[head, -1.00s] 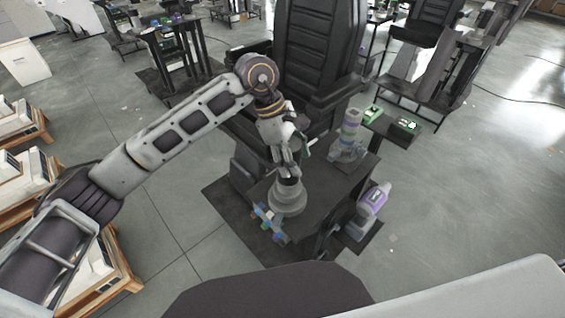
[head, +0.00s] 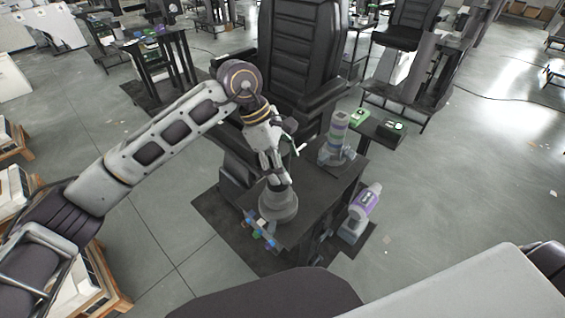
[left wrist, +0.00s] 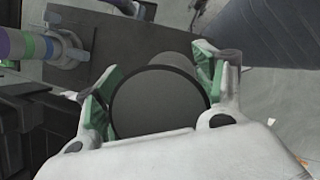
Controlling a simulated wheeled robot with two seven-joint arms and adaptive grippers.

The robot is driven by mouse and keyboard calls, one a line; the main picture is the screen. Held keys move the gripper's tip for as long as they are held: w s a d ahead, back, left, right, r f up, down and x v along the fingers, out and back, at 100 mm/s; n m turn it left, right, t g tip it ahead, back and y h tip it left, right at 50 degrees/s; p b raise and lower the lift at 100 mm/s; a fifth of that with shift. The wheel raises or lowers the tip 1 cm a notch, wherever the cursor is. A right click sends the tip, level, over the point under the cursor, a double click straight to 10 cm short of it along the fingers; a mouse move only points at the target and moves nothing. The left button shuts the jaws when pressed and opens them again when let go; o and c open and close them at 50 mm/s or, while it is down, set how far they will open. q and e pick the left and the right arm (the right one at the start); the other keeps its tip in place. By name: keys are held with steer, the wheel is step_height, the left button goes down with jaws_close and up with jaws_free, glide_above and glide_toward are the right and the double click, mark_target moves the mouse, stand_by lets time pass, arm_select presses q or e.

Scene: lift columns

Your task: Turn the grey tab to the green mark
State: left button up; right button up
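A grey stepped round column (head: 278,206) stands on the dark table in the head view. My left gripper (head: 273,168) points down at its top. In the left wrist view a dark round disc (left wrist: 158,102) fills the space between the spread, green-padded fingers of my left gripper (left wrist: 155,80). One finger is at each side of the disc, close to its edge; I cannot tell whether they touch it. Small blue, green and white pieces (head: 260,229) are at the table's front left corner. I cannot make out a grey tab or a green mark for certain. My right gripper is out of view.
A purple and white device (head: 364,205) is low on the right. A black chair (head: 300,60) stands behind the dark table (head: 318,190). Green and black boxes (head: 392,129) sit farther right.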

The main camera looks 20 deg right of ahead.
arm_select(q)
steer(key=shift+r, duration=0.1)
stand_by(0.3)
steer(key=shift+v, duration=5.9)
